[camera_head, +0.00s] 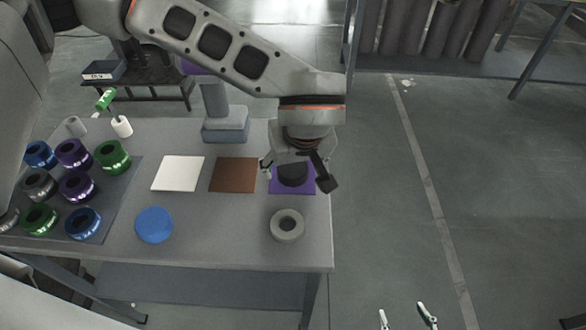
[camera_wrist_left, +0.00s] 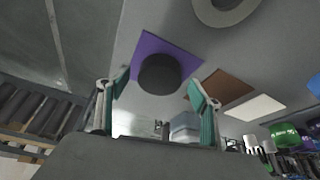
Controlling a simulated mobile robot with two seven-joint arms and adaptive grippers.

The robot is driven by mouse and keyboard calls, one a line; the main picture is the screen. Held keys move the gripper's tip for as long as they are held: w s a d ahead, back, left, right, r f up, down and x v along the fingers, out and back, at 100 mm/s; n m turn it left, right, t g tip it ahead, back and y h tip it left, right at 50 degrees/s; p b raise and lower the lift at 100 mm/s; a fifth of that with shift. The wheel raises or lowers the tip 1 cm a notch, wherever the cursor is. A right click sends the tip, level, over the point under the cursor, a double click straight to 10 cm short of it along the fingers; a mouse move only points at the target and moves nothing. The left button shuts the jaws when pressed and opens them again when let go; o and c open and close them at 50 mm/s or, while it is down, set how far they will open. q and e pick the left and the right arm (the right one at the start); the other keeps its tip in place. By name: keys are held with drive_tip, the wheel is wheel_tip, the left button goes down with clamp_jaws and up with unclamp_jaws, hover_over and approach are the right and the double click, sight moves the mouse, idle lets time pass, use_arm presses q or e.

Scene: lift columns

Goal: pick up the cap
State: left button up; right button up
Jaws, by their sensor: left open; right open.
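A dark round piece (camera_head: 292,174), which looks like the cap, sits on a purple square (camera_head: 307,186) at the table's right side. In the left wrist view the dark piece (camera_wrist_left: 160,75) lies on the purple square (camera_wrist_left: 147,45), between and beyond the fingertips. My left gripper (camera_head: 296,168) is open over it, a finger on either side; it also shows in the left wrist view (camera_wrist_left: 160,92). I cannot tell whether the fingers touch it. My right gripper (camera_head: 406,315) is open and empty at the bottom edge, off the table.
A grey ring (camera_head: 287,225) lies in front of the purple square. A brown square (camera_head: 233,175), a white square (camera_head: 178,173) and a blue disc (camera_head: 154,224) lie leftward. Several coloured rings stand on a dark mat (camera_head: 115,205). A column on a blue-grey base (camera_head: 226,125) stands behind.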

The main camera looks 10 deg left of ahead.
use_arm(q)
drive_tip(key=c, duration=1.2)
drive_tip(key=shift+c, duration=0.2)
use_arm(e)
drive_tip(key=shift+w+r, duration=0.25)
use_arm(q)
drive_tip(key=shift+r, duration=0.1)
drive_tip(key=shift+r, duration=0.65)
wheel_tip(320, 180, up, 10)
drive_tip(key=p, duration=0.2)
wheel_tip(320, 180, up, 8)
drive_tip(key=p, duration=0.1)
hover_over(294, 168)
wheel_tip(294, 168, up, 2)
drive_tip(key=shift+s+r+p, duration=0.15)
drive_tip(key=shift+p, duration=0.75)
use_arm(e)
drive_tip(key=shift+t, duration=0.3)
drive_tip(key=r, duration=0.3)
drive_tip(key=w+r, duration=0.1)
drive_tip(key=r, duration=0.1)
drive_tip(key=shift+a, duration=0.25)
